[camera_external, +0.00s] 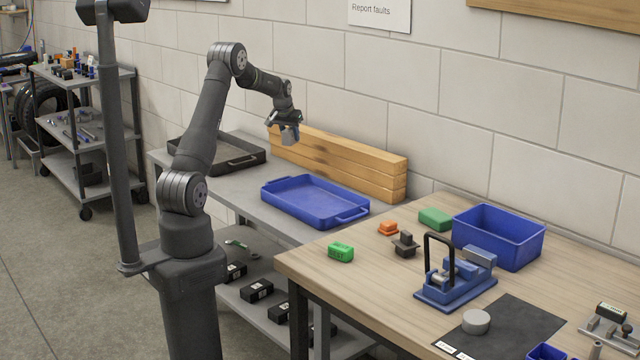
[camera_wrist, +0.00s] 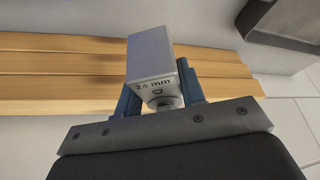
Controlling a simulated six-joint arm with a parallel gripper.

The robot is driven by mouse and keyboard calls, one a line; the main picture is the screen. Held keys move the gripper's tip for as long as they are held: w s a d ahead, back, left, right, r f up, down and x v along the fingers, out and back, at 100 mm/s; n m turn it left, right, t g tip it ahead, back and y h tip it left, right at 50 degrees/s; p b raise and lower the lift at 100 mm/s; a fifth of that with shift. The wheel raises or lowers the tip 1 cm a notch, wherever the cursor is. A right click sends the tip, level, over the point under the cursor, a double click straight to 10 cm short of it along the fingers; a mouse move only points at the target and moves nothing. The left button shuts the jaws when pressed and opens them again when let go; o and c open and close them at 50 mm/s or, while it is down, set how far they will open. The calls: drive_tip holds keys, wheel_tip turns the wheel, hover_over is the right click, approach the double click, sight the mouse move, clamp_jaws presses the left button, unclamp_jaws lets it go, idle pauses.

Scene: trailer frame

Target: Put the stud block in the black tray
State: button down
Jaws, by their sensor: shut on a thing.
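The stud block (camera_wrist: 152,62) is a light grey block marked "24 mm", with a round stud partly showing at its lower end in the wrist view. My gripper (camera_external: 287,124) is shut on it, with a blue finger on either side. In the external view the block (camera_external: 290,135) is held in the air in front of the stacked timber. The black tray (camera_external: 250,160) lies on the grey bench to the left of and below my gripper. A dark edge at the upper right of the wrist view (camera_wrist: 275,22) appears to be this tray.
Stacked timber (camera_external: 350,165) stands along the wall beneath and behind my gripper. A blue tray (camera_external: 300,203) is on the bench in front of it. The wooden table (camera_external: 350,285) holds green blocks, an orange block, a blue bin (camera_external: 505,250) and a blue fixture (camera_external: 455,290).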

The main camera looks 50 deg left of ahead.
drive_tip(key=s+a+f+n, duration=0.1)
drive_tip(key=s+a, duration=0.3)
drive_tip(key=a, duration=0.5)
drive_tip(key=s+a+f+n, duration=0.1)
drive_tip(key=s+a+f, duration=0.3)
drive_tip(key=a, duration=0.6)
drive_tip(key=s+a+f+n+y, duration=0.1)
drive_tip(key=s+a+f, duration=0.2)
drive_tip(key=a, duration=0.6)
drive_tip(key=shift+s+a+n+g, duration=0.2)
drive_tip(key=shift+s+n+g, duration=0.2)
drive_tip(key=shift+s, duration=0.95)
drive_tip(key=shift+s+a+f, duration=0.15)
drive_tip(key=shift+a+f, duration=0.1)
drive_tip(key=shift+a, duration=0.2)
drive_tip(key=shift+f, duration=1.95)
drive_tip(key=shift+f, duration=0.1)
drive_tip(key=c, duration=0.9)
unclamp_jaws()
drive_tip(key=shift+f, duration=0.1)
drive_tip(key=v, duration=1.2)
drive_tip(key=shift+d, duration=0.15)
